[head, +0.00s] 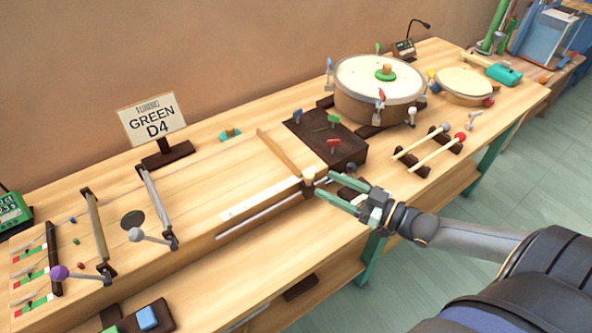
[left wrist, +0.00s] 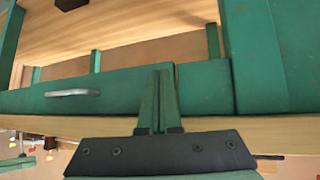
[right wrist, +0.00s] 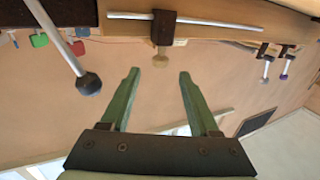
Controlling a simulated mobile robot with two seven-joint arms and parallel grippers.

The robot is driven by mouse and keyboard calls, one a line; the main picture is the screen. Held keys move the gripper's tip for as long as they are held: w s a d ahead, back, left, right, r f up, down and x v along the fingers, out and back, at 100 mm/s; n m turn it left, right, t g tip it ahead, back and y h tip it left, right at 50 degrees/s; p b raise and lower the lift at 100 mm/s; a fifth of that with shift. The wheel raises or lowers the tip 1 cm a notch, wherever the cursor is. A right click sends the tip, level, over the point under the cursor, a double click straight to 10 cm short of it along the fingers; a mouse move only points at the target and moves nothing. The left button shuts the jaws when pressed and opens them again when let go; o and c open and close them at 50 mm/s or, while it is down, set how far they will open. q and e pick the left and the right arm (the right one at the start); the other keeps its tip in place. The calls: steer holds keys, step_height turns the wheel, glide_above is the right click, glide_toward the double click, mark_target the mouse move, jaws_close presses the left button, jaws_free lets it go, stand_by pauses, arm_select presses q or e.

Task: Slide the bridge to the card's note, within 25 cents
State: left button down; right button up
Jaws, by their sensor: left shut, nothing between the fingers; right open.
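The card (head: 152,121) stands upright on a dark base at the back left and reads GREEN D4. The bridge (head: 279,152) is a pale wooden bar across the long wooden instrument (head: 205,190). At its front end are a dark block and a pale knob (head: 308,175). My right gripper (head: 326,184) is open just to the right of this knob. In the right wrist view the knob (right wrist: 161,62) shows between the two fingertips, with no clear contact. My left gripper (left wrist: 158,74) is shut and empty in the left wrist view; the head view does not show it.
A pale strip (head: 258,201) and a metal rail (head: 262,219) run left of the bridge's front end. A dark block with coloured levers (head: 326,140) stands close behind my right gripper. Mallets (head: 436,152) and a drum (head: 380,88) are to the right.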

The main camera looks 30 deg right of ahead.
mark_target(297, 180)
steer(key=b+x, duration=0.1)
steer(key=x, duration=0.8)
steer(key=shift+w+a, duration=0.1)
steer(key=shift+w, duration=0.15)
jaws_close()
stand_by(1.2)
